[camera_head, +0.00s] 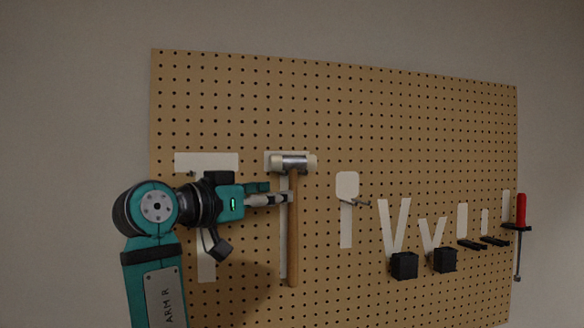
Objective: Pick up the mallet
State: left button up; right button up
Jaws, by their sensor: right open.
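The mallet (293,235) hangs upright on the pegboard, with its metal and cream head at the top and its wooden handle pointing down. My right gripper (278,195) is open, just left of the handle and a little below the head. Its fingers point right, toward the handle. The fingertips are at or very near the handle; I cannot tell whether they touch it or reach around it. My left gripper is out of view.
The pegboard (330,110) carries white tool outlines, including a hammer-like one (347,187) with a metal hook. Black holders (404,266) and a red-handled tool (521,210) are on the right. The board's upper part is clear.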

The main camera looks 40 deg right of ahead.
aim_at(293, 225)
jog(key=d+p, duration=0.2)
jog(key=d, duration=0.1)
jog(key=d+p, duration=0.1)
jog(key=d, duration=0.1)
jog(key=shift+s+d+f, duration=0.15)
jog(key=shift+s+f, duration=0.05)
jog(key=shift+s, duration=0.1)
jog(key=shift+d+f, duration=0.1)
jog(key=shift+d, duration=0.05)
jog(key=shift+a, duration=0.3)
jog(key=shift+c, duration=1.3)
grip_shut()
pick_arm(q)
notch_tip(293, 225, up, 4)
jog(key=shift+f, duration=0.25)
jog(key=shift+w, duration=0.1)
